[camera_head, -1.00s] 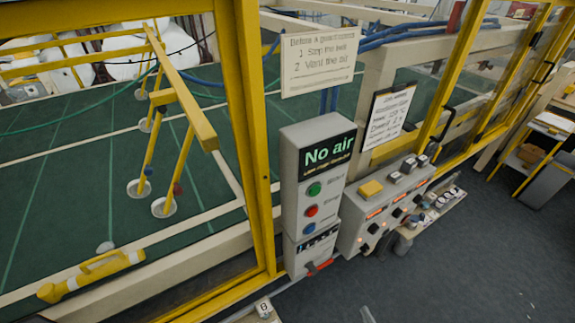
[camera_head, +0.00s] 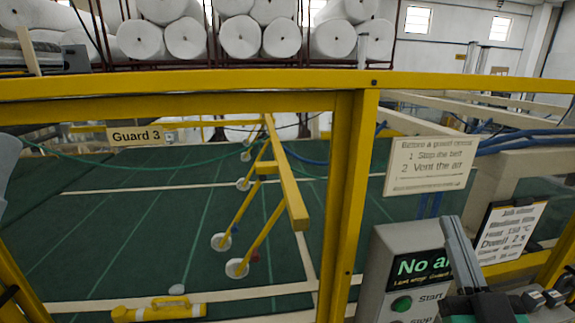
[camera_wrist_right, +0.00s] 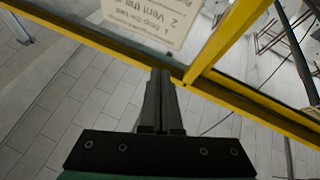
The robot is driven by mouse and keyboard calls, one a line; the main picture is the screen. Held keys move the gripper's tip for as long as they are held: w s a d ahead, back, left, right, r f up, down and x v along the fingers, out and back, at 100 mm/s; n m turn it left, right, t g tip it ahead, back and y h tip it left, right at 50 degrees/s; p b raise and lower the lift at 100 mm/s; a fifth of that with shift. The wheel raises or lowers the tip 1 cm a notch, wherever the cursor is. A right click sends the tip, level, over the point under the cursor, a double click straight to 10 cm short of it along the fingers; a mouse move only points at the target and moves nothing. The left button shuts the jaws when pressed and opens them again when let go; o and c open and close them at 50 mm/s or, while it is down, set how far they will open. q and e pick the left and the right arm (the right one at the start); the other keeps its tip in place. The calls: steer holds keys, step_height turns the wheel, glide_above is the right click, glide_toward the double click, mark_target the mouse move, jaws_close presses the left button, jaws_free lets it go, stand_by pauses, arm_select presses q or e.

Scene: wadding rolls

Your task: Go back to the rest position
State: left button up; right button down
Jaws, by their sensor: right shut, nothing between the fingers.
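My right gripper (camera_head: 452,224) comes up at the bottom right of the head view, in front of the grey control box (camera_head: 385,250). Its two grey fingers are pressed together with nothing between them. In the right wrist view the shut fingers (camera_wrist_right: 160,74) point up towards the yellow guard frame (camera_wrist_right: 100,42). Whether they touch the frame I cannot tell. The fingers hide part of the box's "No air" display (camera_head: 412,268). My left gripper is not in view.
A yellow guard frame (camera_head: 348,190) stands ahead, with a "Guard 3" label (camera_head: 136,136) and a stop-and-vent sign (camera_head: 430,165). Behind it lies a green belt (camera_head: 110,215) with a yellow bar (camera_head: 285,180) above. White rolls (camera_head: 240,37) are racked at the back.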

steer(key=s+a+r+t+y, duration=0.2)
steer(key=s+a+r+y, duration=0.15)
steer(key=s+r, duration=0.45)
steer(key=s+a+r+t+y, duration=0.25)
steer(key=s+a+r, duration=0.25)
steer(key=r, duration=0.5)
step_height(320, 180, up, 14)
steer(key=w+p, duration=0.1)
steer(key=p, duration=1.5)
steer(key=shift+d+r+n+g, duration=0.2)
steer(key=shift+n+g, duration=0.1)
steer(key=shift+g, duration=0.05)
